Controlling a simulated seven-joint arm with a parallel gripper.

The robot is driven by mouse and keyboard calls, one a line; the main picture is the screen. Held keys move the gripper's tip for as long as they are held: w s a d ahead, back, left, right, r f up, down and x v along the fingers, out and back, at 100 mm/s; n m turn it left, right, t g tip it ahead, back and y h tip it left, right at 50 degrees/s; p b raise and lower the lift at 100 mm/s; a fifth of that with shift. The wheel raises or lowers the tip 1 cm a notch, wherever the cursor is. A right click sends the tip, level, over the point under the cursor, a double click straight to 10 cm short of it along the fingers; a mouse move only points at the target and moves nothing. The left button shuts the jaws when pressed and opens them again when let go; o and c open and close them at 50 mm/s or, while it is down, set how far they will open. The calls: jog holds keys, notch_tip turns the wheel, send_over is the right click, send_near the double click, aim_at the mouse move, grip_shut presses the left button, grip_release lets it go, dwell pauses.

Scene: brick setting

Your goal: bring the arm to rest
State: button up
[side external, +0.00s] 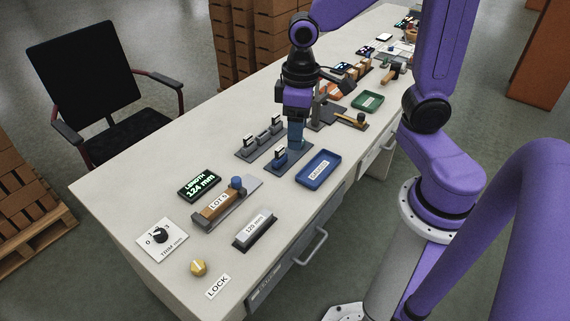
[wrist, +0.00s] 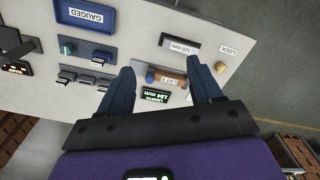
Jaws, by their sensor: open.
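My gripper (side external: 296,143) hangs over the white desk (side external: 150,188), fingers pointing down, beside the small dark-blue blocks and behind the blue tray in the side view. In the wrist view my gripper (wrist: 161,67) has its two blue fingers wide apart with nothing held between them. The desk lies beyond the fingertips there. Whether the fingertips clear the nearby blocks is hard to judge in the side view.
A blue GAUGED tray (side external: 319,168), small blocks on dark plates (side external: 262,139), a LENGTH display (side external: 200,186) reading 124 mm, a LOT block (side external: 217,205), a 120 mm block (side external: 255,229), a trim dial (side external: 160,236) and a yellow knob (side external: 198,267) occupy the desk. A chair (side external: 95,90) stands behind.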

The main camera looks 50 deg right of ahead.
jog(key=s+n, duration=0.7)
jog(key=s, duration=0.7)
jog(key=shift+s+r, duration=0.2)
jog(key=shift+r, duration=0.25)
